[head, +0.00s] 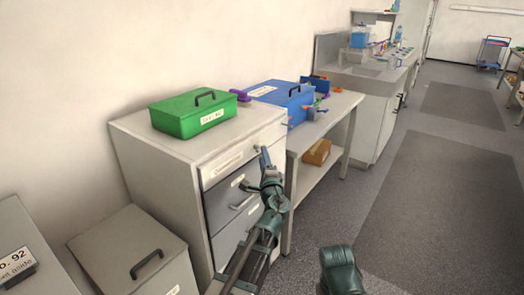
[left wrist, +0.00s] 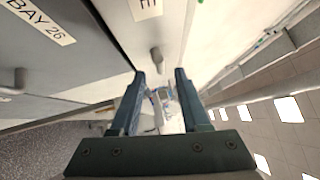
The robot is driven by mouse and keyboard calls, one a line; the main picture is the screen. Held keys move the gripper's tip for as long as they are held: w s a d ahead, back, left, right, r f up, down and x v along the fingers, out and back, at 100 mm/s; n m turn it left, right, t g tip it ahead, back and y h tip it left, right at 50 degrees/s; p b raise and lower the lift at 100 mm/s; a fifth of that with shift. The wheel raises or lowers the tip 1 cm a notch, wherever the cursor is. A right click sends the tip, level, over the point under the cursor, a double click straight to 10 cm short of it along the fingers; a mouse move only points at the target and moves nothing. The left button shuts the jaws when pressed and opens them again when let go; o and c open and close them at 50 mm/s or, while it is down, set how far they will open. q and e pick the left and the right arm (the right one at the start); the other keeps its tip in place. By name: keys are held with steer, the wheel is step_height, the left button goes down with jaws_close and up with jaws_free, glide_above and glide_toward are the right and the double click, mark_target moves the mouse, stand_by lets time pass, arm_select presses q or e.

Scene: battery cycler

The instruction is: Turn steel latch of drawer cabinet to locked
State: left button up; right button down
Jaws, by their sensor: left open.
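The drawer cabinet (head: 150,150) is pale, with light and grey drawer fronts, and stands against the wall. My left gripper (head: 264,157) is at the upper right of its front. In the left wrist view, the steel latch (left wrist: 156,60) is a small grey lever on the pale cabinet face. The two dark fingers of my left gripper (left wrist: 160,74) are open and apart. The latch appears just beyond their tips, between them in the picture; I cannot tell whether they touch it. In the head view the gripper largely covers that spot.
A green box (head: 190,120) stands on the cabinet. A table with a blue box (head: 285,97) adjoins it on the right, with a brown box (head: 316,152) on its lower shelf. A lower grey cabinet (head: 120,240) stands at the left. The floor (head: 440,190) to the right is clear.

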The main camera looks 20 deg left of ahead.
mark_target(259, 148)
arm_select(q)
steer(key=shift+x, duration=1.8)
jaws_close()
